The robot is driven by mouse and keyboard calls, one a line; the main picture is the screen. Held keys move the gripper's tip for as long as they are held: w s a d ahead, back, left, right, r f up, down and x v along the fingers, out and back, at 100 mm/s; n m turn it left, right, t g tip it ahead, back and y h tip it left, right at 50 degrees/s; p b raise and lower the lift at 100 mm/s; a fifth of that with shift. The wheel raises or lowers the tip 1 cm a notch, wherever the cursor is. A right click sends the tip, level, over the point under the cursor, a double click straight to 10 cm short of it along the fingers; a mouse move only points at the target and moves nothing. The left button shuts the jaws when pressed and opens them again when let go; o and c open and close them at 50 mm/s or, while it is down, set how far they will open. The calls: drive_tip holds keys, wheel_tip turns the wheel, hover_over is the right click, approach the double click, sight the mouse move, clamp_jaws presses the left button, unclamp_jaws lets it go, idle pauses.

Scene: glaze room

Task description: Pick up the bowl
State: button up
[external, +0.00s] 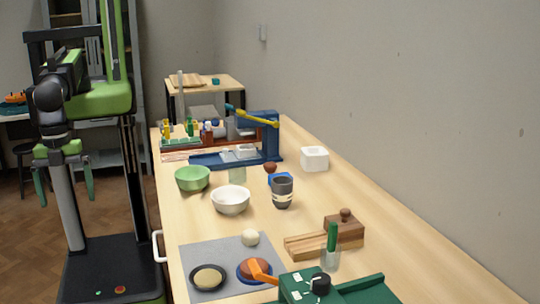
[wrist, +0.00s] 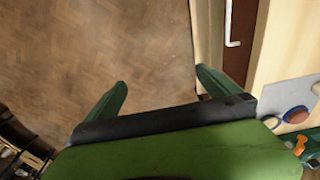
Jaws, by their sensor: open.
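Two bowls stand on the long wooden table in the external view. A green bowl (external: 192,179) is near the table's left edge. A white bowl (external: 230,200) stands just in front of it and to the right. Both are upright, and I cannot tell which one is meant. My gripper (external: 65,190) hangs to the left of the table, over the floor, well apart from both bowls. Its two green fingers are spread and empty. The wrist view shows the open fingers (wrist: 160,88) above the wooden floor, with no bowl in sight.
A striped dark cup (external: 282,192) stands right of the white bowl. A blue press (external: 262,140) is behind them. A grey mat (external: 200,255) holds a pale ball (external: 250,238) and small dishes. A wooden block tool (external: 343,228) sits right. A white handle (external: 157,246) juts from the table's side.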

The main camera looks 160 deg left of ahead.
drive_tip(key=w+a+r+n+p, duration=0.1)
drive_tip(key=w+a+r+p, duration=0.15)
drive_tip(key=a, duration=0.65)
drive_tip(key=w+a+r+n+p, duration=0.1)
drive_tip(key=w+a+r, duration=0.25)
drive_tip(key=a, duration=0.45)
wheel_tip(320, 180, up, 3)
drive_tip(key=n+p, duration=0.4)
hover_over(230, 198)
drive_tip(key=w+d, duration=0.1)
drive_tip(key=d, duration=0.1)
drive_tip(key=shift+t+y, duration=0.3)
drive_tip(key=shift+y, duration=0.1)
drive_tip(key=f+b, duration=0.4)
drive_tip(key=w+f+b, duration=0.1)
drive_tip(key=f+b, duration=0.2)
drive_tip(key=b, duration=0.1)
drive_tip(key=w+a+f+b, duration=0.1)
drive_tip(key=f+b, duration=0.2)
drive_tip(key=f, duration=0.1)
drive_tip(key=shift+f+b, duration=0.35)
drive_tip(key=shift+b, duration=0.05)
drive_tip(key=f+b, duration=0.5)
drive_tip(key=shift+w+a+f, duration=0.15)
drive_tip(key=shift+w+a, duration=0.05)
drive_tip(key=shift+r, duration=0.2)
drive_tip(key=c, duration=1.3)
